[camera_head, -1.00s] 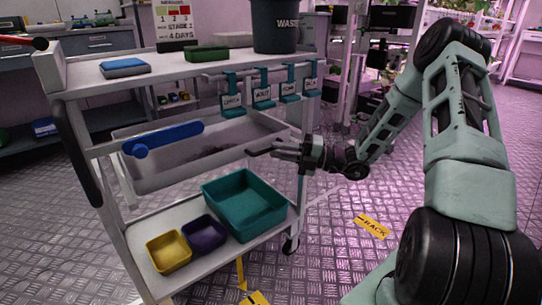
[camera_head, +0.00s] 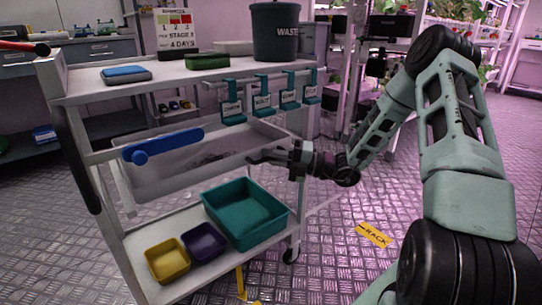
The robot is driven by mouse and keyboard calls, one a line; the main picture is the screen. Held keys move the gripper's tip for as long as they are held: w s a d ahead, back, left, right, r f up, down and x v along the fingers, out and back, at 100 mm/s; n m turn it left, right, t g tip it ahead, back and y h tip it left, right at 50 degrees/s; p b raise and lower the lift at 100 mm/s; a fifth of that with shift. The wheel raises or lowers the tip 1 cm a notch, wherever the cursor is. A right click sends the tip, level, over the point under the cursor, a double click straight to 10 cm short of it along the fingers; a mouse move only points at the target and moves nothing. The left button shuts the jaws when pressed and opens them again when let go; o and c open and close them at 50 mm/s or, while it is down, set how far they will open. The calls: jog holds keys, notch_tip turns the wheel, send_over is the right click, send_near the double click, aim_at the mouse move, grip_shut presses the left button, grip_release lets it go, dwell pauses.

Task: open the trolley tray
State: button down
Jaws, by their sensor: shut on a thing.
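The trolley (camera_head: 62,85) is a white cart standing at the left and centre. Its grey tray (camera_head: 150,187) sits at the middle level, a shallow open box with some dark contents. A blue bar handle (camera_head: 163,146) is at the tray's left, in front of its opening. My gripper (camera_head: 252,158) reaches in from the right, over the tray's right side, well apart from the blue handle. Its fingers look closed at the tray's right edge; the exact contact is too small to see.
The lower shelf holds teal (camera_head: 245,214), purple (camera_head: 204,242) and yellow (camera_head: 167,261) bins. Labelled teal hooks (camera_head: 232,101) hang just above my gripper. A waste bin (camera_head: 275,32) stands on top. Floor at the right is clear around the yellow sign (camera_head: 374,235).

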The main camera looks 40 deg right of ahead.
jog(key=s+d+p, duration=0.1)
jog(key=s+p, duration=1.6)
jog(key=s, duration=0.7)
jog(key=shift+s, duration=0.25)
jog(key=c, duration=1.8)
grip_release()
jog(key=shift+o, duration=0.2)
jog(key=v, duration=1.7)
jog(key=shift+s+p, duration=0.2)
jog(key=shift+p, duration=0.25)
